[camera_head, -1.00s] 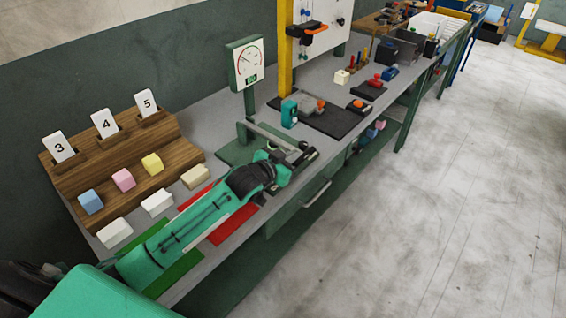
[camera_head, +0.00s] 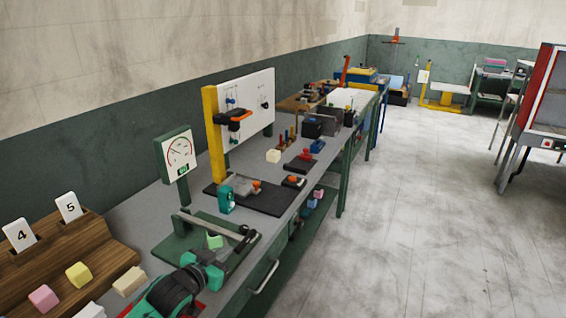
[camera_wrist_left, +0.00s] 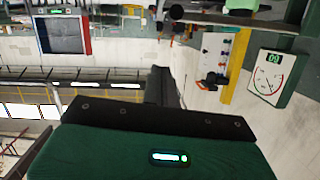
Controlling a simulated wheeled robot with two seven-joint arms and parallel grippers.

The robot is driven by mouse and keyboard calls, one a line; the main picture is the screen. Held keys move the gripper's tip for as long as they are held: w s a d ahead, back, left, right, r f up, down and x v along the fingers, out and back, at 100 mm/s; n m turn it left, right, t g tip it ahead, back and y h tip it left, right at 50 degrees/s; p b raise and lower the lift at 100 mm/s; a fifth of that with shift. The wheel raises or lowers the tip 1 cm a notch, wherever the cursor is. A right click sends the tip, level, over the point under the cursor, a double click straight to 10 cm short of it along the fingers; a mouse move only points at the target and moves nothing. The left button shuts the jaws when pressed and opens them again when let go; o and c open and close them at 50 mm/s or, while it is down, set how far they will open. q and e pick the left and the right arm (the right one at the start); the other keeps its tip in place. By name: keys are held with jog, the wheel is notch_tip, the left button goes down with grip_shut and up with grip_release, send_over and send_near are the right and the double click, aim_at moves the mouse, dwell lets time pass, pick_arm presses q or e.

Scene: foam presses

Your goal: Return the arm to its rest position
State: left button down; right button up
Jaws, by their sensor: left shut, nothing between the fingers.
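My left arm, green and black, comes in at the bottom of the head view. Its gripper (camera_head: 208,270) is near the front edge of the bench, just in front of the press's green base plate (camera_head: 168,250). In the left wrist view the dark fingers (camera_wrist_left: 165,88) are together, with nothing held. The press has a grey lever bar (camera_head: 215,226), and a light green block (camera_head: 214,241) shows under it. The gauge (camera_head: 179,152) stands behind the press and also shows in the left wrist view (camera_wrist_left: 268,78). My right gripper is out of view.
A wooden rack (camera_head: 60,262) with number cards and coloured blocks stands at the left. Beyond the press are a dark mat (camera_head: 262,200), a yellow post (camera_head: 214,135) and a white board (camera_head: 262,92). The floor (camera_head: 420,210) to the right is clear.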

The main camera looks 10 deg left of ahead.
pick_arm(q)
jog(key=s+d+f+n+g+y, duration=0.1)
jog(key=s+f+g, duration=0.3)
jog(key=s, duration=0.5)
jog(key=s+d+f+n+g+y, duration=0.1)
jog(key=s+f+y, duration=0.1)
jog(key=s+f, duration=0.55)
jog(key=s+a+f+g+y, duration=0.15)
jog(key=s+g, duration=0.45)
jog(key=s, duration=1.3)
notch_tip(320, 180, down, 30)
jog(key=g, duration=0.1)
jog(key=s+a+f, duration=0.1)
jog(key=s+f, duration=0.8)
jog(key=f, duration=0.1)
jog(key=s+a+f+g, duration=0.1)
jog(key=s+a+f, duration=0.1)
jog(key=s+f, duration=0.8)
jog(key=shift+s+a+f+g, duration=0.15)
jog(key=shift+a+f+g, duration=0.15)
jog(key=shift+f, duration=0.4)
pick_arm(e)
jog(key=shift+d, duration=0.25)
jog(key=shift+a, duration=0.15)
